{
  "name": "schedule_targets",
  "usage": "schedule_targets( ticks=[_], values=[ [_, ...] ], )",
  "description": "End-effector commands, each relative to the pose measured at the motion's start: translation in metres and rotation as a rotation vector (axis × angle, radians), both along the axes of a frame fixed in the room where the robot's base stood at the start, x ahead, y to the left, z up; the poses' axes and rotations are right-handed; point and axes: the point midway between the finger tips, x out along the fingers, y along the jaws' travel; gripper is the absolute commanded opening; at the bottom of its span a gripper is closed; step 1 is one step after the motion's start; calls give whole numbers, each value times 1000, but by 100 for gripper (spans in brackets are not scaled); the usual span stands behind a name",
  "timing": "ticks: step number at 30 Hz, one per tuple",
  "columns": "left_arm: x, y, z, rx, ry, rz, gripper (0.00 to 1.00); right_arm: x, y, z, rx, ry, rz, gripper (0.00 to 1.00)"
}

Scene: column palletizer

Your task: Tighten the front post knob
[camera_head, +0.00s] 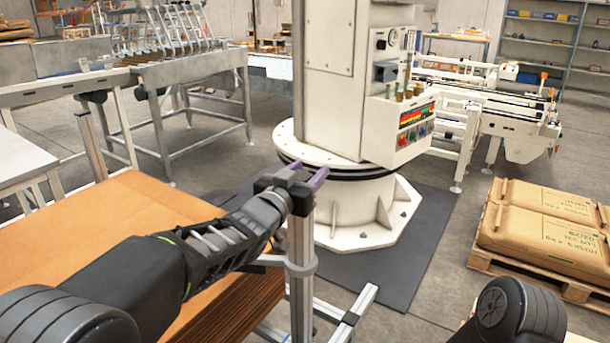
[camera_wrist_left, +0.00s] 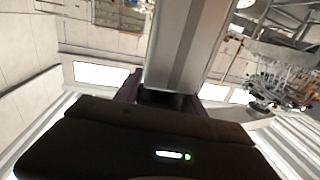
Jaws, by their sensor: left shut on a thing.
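The grey front post (camera_head: 301,235) stands upright at the corner of the stack of brown sheets. My left gripper (camera_head: 306,172) is at the top of this post, with its two purple fingers around the dark knob there. The knob is mostly hidden by the gripper in the head view. In the left wrist view the dark knob (camera_wrist_left: 166,98) shows between the fingers, against the grey post (camera_wrist_left: 185,45). The left gripper is shut on it. The knob's thread and how tight it sits cannot be seen. My right gripper is out of view.
The brown sheet stack (camera_head: 125,225) lies under my left arm. The white palletizer column (camera_head: 335,90) stands on a round base behind the post. Brown sacks (camera_head: 545,225) lie on a wooden pallet at the right. Dark matting (camera_head: 400,265) and bare floor lie between.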

Motion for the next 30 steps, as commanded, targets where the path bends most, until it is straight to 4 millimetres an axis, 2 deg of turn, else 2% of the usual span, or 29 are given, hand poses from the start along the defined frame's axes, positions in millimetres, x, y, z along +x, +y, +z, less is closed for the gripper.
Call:
schedule_targets(
  ticks=[1,5,15,21,30],
  values=[
    [2,6,3,-6,0,-26,6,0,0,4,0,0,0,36],
    [0,2,6,-2,2,-134,6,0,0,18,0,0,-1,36],
    [-8,-10,8,-2,8,-452,6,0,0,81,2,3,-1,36],
    [-14,-15,5,0,8,-644,6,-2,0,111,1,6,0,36],
    [-23,-18,0,0,3,-912,6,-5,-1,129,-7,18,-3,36]
  ],
)
